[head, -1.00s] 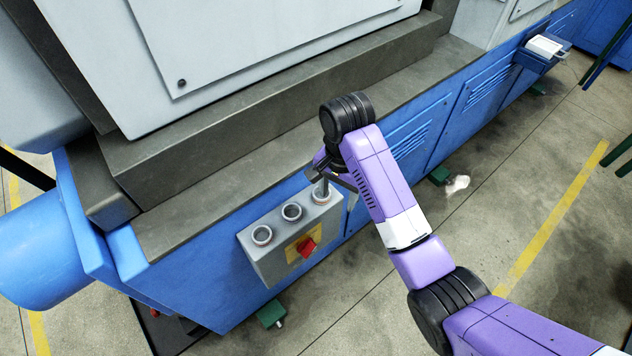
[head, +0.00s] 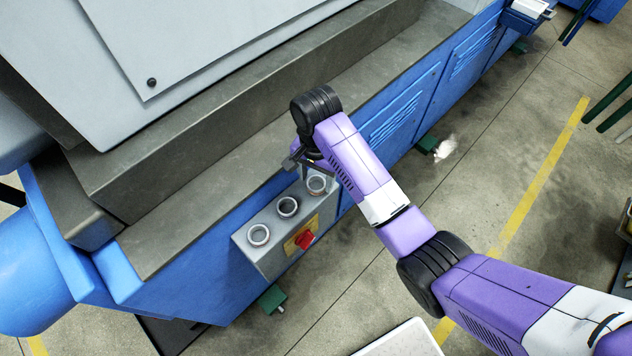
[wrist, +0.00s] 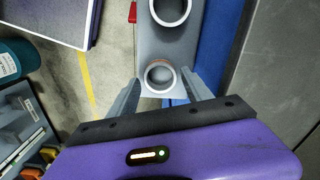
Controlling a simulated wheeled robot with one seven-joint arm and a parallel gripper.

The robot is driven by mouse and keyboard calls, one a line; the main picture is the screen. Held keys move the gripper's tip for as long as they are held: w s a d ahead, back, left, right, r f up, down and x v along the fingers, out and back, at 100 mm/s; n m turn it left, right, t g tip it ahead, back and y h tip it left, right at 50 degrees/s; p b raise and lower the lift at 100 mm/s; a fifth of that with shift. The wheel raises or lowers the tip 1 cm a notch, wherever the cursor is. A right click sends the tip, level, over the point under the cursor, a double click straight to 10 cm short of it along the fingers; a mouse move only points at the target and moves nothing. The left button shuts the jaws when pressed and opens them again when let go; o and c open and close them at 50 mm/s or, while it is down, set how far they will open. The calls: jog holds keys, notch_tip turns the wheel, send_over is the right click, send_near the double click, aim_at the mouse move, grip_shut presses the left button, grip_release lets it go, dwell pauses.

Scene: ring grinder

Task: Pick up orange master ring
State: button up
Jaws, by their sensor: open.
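A grey box (head: 270,250) on the side of the blue machine carries several round ring-shaped pieces along its top. The ring nearest my gripper (head: 317,184) looks pale grey, and in the wrist view the same ring (wrist: 161,77) shows a thin orange-brown tint at its far edge. My gripper (wrist: 161,83) is open, with one finger on each side of this ring in the picture. I cannot tell its exact height above the ring. In the head view my gripper (head: 300,163) is at the box's right end, partly hidden by my arm. No ring is clearly orange.
Two more rings, the middle one (head: 288,206) and the left one (head: 258,235), sit beside it. A red switch (head: 304,240) is on the box front. The machine's grey ledge (head: 200,215) lies close behind. A white-topped surface (head: 400,343) is at the bottom.

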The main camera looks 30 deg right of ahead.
jog(key=shift+f, duration=0.85)
jog(key=shift+c, duration=0.2)
jog(key=c, duration=1.1)
jog(key=shift+c, duration=0.6)
jog(key=shift+r, duration=0.15)
